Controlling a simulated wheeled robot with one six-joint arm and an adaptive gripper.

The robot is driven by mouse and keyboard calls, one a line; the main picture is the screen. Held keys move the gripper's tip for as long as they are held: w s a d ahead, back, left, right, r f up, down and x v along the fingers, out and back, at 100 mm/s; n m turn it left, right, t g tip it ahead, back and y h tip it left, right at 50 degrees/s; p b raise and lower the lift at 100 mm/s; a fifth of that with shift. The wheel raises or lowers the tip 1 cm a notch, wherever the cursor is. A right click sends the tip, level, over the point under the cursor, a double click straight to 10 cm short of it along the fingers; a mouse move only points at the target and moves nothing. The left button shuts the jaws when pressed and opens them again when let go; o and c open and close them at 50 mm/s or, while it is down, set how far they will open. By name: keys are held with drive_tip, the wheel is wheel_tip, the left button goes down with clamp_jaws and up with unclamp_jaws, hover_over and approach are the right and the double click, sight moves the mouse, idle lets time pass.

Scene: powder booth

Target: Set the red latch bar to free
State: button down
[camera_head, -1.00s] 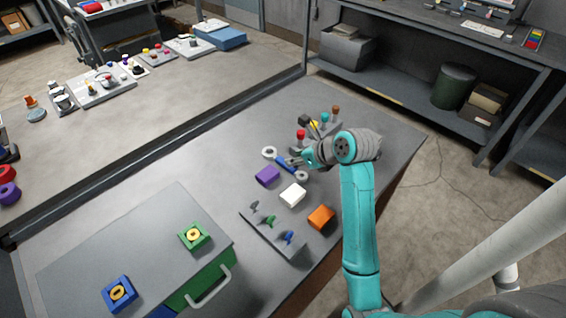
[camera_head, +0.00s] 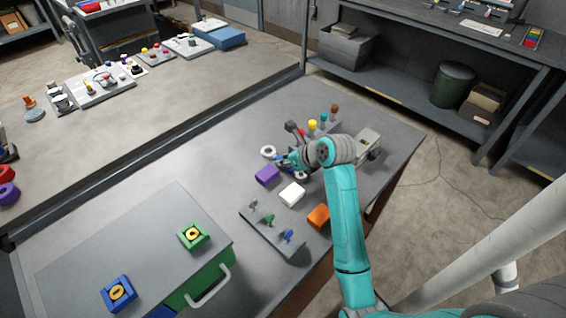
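I cannot clearly make out a red latch bar. The only red near my gripper is a small red knob (camera_head: 301,132) in a row with a yellow knob (camera_head: 312,124), a teal knob (camera_head: 323,117) and a brown knob (camera_head: 334,108). My gripper (camera_head: 281,162) is low over the bench, left of my wrist and just in front of that row. It is beside a pale ring (camera_head: 268,152) and above the purple block (camera_head: 267,175) in the picture. Its fingers are small and dark, so their opening is unclear. My wrist hides part of the row's base.
A white block (camera_head: 291,194) and an orange block (camera_head: 318,216) lie nearby. A plate with grey, green and blue levers (camera_head: 272,229) is in front. A grey box (camera_head: 368,144) stands right of my wrist. A cabinet with a green drawer (camera_head: 205,280) is at front left.

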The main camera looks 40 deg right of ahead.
wheel_tip(320, 180, up, 10)
idle(0.7)
